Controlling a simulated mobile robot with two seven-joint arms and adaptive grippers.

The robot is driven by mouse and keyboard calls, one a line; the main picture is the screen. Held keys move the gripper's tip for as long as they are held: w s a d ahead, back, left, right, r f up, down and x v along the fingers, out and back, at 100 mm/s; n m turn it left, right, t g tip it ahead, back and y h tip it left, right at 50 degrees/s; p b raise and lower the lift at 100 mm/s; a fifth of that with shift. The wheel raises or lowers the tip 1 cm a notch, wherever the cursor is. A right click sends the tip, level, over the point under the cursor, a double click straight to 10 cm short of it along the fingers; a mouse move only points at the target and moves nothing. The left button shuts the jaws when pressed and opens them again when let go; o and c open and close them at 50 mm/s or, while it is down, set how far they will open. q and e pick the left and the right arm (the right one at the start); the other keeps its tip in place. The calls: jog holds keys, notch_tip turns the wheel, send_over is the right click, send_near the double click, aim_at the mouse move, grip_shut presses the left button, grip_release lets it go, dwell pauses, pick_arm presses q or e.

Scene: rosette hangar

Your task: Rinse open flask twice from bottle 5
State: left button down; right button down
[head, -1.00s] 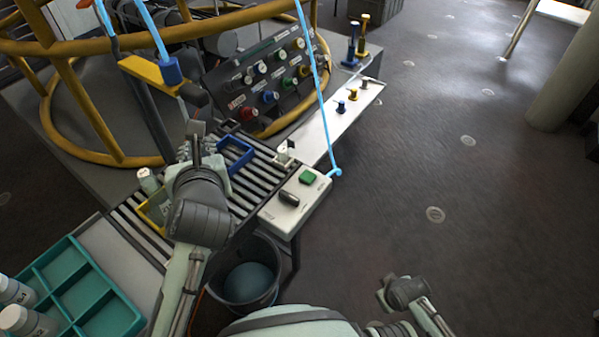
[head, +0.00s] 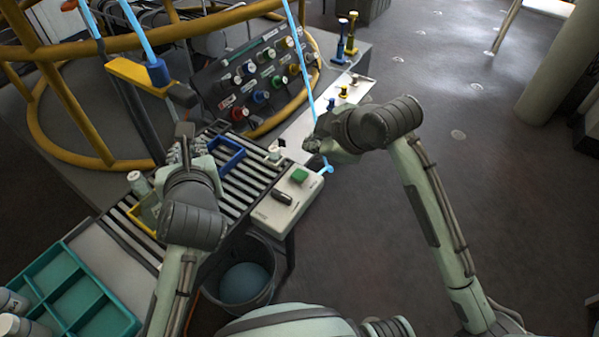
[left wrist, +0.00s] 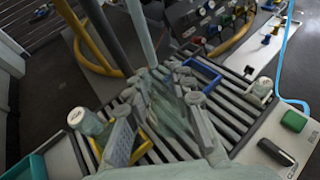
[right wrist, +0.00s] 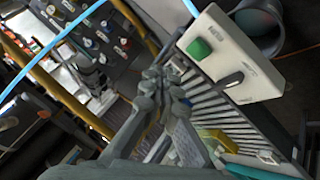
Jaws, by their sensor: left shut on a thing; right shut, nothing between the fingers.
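My left gripper (head: 186,142) is over the slatted rack (head: 252,178). In the left wrist view (left wrist: 172,85) it is shut on a translucent greenish vessel (left wrist: 170,112), mostly hidden by the fingers; I cannot tell if it is the open flask. A capped bottle (head: 145,190) stands in the yellow frame, left of that gripper; it also shows in the left wrist view (left wrist: 88,123). No number is readable on it. My right gripper (head: 314,144) is shut and empty, above the right end of the rack. Its fingertips meet in the right wrist view (right wrist: 163,76).
A blue frame (head: 238,160) and a small white-capped item (head: 276,154) are on the rack. A control box (head: 270,212) with a green button stands at its right end, a bucket (head: 265,285) below. A teal tray (head: 75,268) and white bottles (head: 14,326) are lower left.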

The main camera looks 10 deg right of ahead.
aim_at(302, 177)
jog(key=shift+n+y, duration=0.6)
jog(key=a+r, duration=0.2)
jog(key=r, duration=0.1)
jog(key=shift+a+r, duration=0.15)
jog(key=shift+r, duration=0.1)
jog(key=shift+f, duration=4.45)
jog(key=shift+f, duration=0.15)
jog(key=shift+f, duration=0.3)
jog(key=shift+f, duration=0.5)
jog(key=shift+r, duration=0.95)
